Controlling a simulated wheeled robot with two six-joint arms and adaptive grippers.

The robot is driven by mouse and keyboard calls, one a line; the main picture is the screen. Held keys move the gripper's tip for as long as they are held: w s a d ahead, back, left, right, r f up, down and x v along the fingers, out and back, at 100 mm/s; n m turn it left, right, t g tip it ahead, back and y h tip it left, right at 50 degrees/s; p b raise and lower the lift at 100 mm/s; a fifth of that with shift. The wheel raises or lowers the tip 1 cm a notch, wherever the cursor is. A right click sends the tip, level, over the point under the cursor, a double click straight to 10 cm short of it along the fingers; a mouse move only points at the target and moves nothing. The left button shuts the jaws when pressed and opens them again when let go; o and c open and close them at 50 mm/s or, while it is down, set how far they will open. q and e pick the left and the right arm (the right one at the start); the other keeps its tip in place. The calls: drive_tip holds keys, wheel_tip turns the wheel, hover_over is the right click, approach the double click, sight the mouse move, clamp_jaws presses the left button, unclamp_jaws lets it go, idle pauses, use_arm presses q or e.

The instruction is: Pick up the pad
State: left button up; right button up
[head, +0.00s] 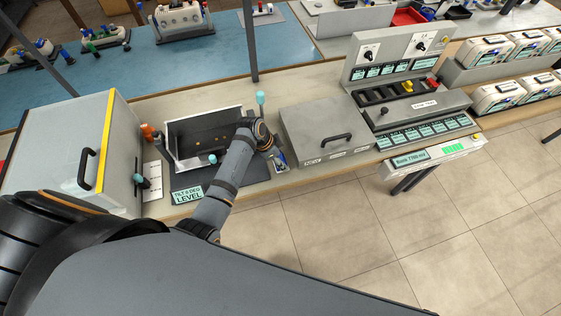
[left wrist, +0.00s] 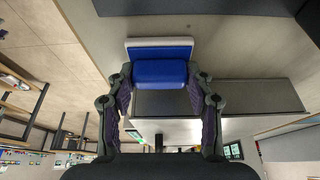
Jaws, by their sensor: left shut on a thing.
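The pad (left wrist: 160,72), a blue block in front of a white-edged blue part, sits between the two fingers of my left gripper (left wrist: 161,84) in the left wrist view. The fingers press on its left and right sides. In the head view my left gripper (head: 270,144) is at the right side of the dark open tray, mostly hidden by my own wrist. A small blue and white thing (head: 280,162) shows just below it; I cannot tell if it is the pad. My right gripper is not in view.
The dark open tray (head: 177,160) with a tilt sign (head: 187,195) stands left of the gripper. A grey lidded box (head: 318,118) is close on the right, beside a sloped console (head: 395,85). A grey cabinet (head: 60,150) with a yellow edge stands at the left.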

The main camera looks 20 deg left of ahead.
sight(281, 158)
use_arm(q)
drive_tip(key=shift+c, duration=0.6)
drive_tip(key=shift+r+p, duration=0.55)
drive_tip(key=shift+p, duration=0.1)
wheel_tip(281, 158, up, 3)
drive_tip(key=p, duration=0.3)
drive_tip(key=shift+p, duration=0.3)
drive_tip(key=s+d+r+p, duration=0.3)
drive_tip(key=s+r+p, duration=0.4)
drive_tip(key=s, duration=0.6)
wheel_tip(281, 158, up, 2)
drive_tip(key=shift+s, duration=0.35)
